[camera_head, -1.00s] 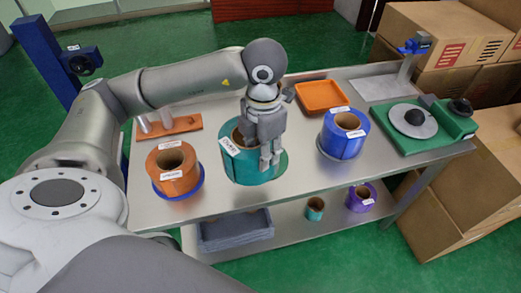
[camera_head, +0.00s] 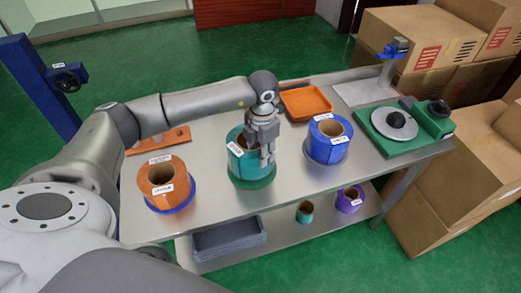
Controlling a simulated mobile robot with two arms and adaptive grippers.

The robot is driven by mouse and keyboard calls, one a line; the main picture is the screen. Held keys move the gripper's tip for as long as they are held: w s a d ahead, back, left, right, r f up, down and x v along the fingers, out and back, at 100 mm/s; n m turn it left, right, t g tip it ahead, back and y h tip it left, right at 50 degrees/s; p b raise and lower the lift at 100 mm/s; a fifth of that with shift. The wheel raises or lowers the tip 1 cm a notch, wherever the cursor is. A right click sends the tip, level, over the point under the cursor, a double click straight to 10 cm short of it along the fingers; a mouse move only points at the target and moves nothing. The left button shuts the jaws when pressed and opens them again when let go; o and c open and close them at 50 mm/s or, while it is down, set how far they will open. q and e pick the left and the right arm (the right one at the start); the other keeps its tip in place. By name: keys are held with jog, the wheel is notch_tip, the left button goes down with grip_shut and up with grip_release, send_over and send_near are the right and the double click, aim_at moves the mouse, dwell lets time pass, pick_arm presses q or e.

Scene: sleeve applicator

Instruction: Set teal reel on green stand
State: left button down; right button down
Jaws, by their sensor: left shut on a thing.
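The teal reel (camera_head: 243,166) is upright, with a white label on its upper left side. It stands at or just above a round green stand (camera_head: 252,184), whose rim shows around its lower front; I cannot tell whether they fully touch. My left gripper (camera_head: 267,160) points down at the reel's right side and is shut on its wall. It hides part of the reel's rim and opening. My right gripper is not in view.
An orange reel (camera_head: 158,174) on a blue disc is to the left, and a blue reel (camera_head: 325,147) on a grey disc is close on the right. An orange tray (camera_head: 306,104) lies behind. A green-based machine (camera_head: 366,122) stands at the right end. The table front is clear.

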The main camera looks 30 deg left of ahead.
pick_arm(q)
jog(key=shift+w+f+p, duration=0.1)
jog(key=shift+f+p, duration=0.5)
jog(key=shift+f, duration=0.8)
jog(key=c, duration=1)
grip_release()
jog(key=shift+c, duration=0.2)
notch_tip(320, 180, up, 12)
jog(key=b, duration=0.3)
